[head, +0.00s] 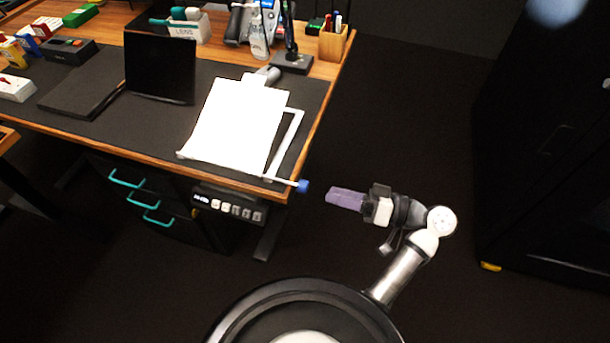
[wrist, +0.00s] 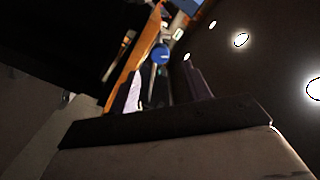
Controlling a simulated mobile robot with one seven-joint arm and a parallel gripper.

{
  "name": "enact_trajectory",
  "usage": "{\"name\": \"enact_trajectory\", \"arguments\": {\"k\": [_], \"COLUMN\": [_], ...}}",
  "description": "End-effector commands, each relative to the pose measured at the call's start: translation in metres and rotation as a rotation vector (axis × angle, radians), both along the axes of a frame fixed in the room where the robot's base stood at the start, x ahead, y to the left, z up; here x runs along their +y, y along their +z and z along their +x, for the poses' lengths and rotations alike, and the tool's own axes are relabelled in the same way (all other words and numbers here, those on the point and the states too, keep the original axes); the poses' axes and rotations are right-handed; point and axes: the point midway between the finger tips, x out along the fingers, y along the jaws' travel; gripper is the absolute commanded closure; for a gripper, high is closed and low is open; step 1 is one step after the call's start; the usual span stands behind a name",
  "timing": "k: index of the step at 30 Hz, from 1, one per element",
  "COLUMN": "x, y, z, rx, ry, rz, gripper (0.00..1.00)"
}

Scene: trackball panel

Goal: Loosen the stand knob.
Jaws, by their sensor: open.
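The stand knob (head: 303,186) is a small blue knob at the right end of a thin white rod on the paper stand, just off the desk's front right corner. A white sheet (head: 238,125) lies on the tilted white stand (head: 288,143). My gripper (head: 329,196) has purple fingers and is right of the knob, pointing at it with a short gap between. In the wrist view the blue knob (wrist: 160,54) shows ahead, beyond the fingers. My gripper is open and empty, and nothing touches the knob.
The wooden desk (head: 330,75) holds a black screen (head: 160,72), a spray bottle (head: 259,38) and a pen holder (head: 333,42). A control panel (head: 228,206) hangs under the front edge. A dark cabinet (head: 550,150) stands right. The floor between is clear.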

Motion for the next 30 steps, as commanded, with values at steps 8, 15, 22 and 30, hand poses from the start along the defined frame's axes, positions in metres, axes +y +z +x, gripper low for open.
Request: {"name": "enact_trajectory", "arguments": {"k": [8, 15, 22, 30], "x": [0.055, 0.076, 0.078, 0.077], "y": [0.001, 0.0, 0.0, 0.0], "z": [0.017, 0.024, 0.025, 0.025], "rx": [0.0, 0.0, -0.001, -0.001], "ry": [0.004, 0.002, 0.001, 0.001], "rz": [0.0, 0.001, 0.0, 0.0], "gripper": [0.52, 0.52, 0.52, 0.77]}}
